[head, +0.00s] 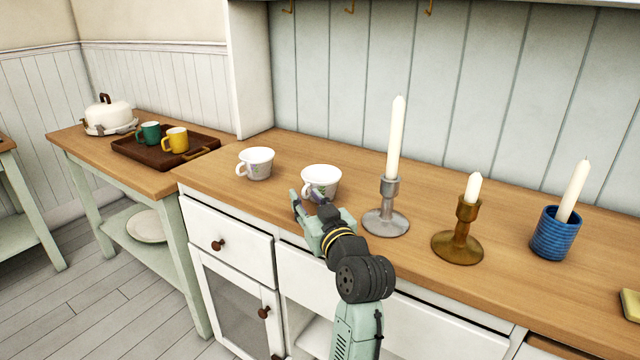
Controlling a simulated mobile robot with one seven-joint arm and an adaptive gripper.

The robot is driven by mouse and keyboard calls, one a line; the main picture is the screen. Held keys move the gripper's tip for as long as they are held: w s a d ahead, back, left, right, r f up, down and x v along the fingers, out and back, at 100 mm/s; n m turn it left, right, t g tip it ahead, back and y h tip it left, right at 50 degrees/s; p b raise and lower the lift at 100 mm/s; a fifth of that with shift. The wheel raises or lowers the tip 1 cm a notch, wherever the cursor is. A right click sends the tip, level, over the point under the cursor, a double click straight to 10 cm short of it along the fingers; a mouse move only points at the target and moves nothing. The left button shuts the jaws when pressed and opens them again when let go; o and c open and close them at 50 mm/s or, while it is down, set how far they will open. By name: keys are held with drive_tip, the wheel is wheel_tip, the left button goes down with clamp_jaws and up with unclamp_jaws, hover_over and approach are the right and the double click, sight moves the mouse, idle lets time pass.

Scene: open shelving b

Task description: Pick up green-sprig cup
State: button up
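Two white cups with small sprig patterns stand upright on the wooden counter. The left cup (258,163) has its handle at left and shows green and purplish marks. The right cup (321,180) has its handle toward the front left and also shows small green and purplish marks. I cannot tell for sure which is the green-sprig cup. My gripper (309,203) is just in front of the right cup, its fingers apart near the cup's handle side. It looks open and holds nothing that I can see. It hides the cup's lower front, so contact is unclear.
On the counter (400,265), a silver candlestick (386,219) stands close right of the right cup. A brass candlestick (458,240) and a blue candle holder (556,236) stand farther right. A brown tray (130,150) with green and yellow mugs sits on the left table.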

drive_tip(key=shift+w+a, duration=0.1)
drive_tip(key=shift+w, duration=0.15)
drive_tip(key=shift+c, duration=0.5)
clamp_jaws()
